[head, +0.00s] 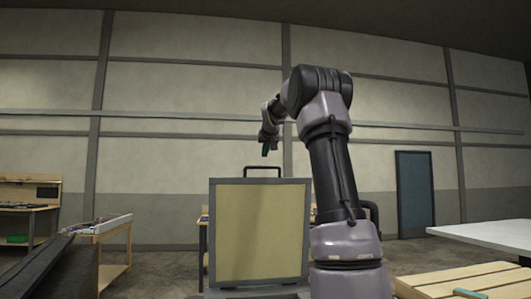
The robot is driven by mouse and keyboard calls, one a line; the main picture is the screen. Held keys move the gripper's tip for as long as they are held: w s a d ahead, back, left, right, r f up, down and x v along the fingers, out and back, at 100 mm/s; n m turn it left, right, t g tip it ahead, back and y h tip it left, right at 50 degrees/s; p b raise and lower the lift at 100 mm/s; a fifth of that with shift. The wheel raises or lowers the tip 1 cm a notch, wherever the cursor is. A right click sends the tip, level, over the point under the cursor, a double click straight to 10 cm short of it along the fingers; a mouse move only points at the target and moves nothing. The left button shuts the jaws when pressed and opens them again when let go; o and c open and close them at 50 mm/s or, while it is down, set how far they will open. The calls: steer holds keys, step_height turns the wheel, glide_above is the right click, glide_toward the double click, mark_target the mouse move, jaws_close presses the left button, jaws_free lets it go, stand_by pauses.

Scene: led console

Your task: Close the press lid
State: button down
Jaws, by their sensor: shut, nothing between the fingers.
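The press lid (259,233) is a pale yellow panel in a grey frame. It stands upright, so it is open, in the middle of the head view. A black handle (262,168) rises from its top edge. The press base under the lid is mostly cut off by the bottom edge of the view.
A slatted wooden surface (468,281) lies at the lower right, with a pale tabletop (492,236) behind it. A dark slanted surface (50,276) and a wooden bench (117,227) stand at the left. The air around the lid's upper edge looks clear.

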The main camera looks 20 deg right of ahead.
steer(key=w+f, duration=0.1)
steer(key=f, duration=0.1)
steer(key=w+d+f, duration=0.1)
steer(key=w, duration=0.1)
steer(key=shift+f, duration=0.35)
steer(key=shift+s+a+f, duration=0.25)
steer(key=shift+s+f, duration=0.2)
steer(key=shift+s, duration=0.25)
steer(key=shift+s, duration=0.1)
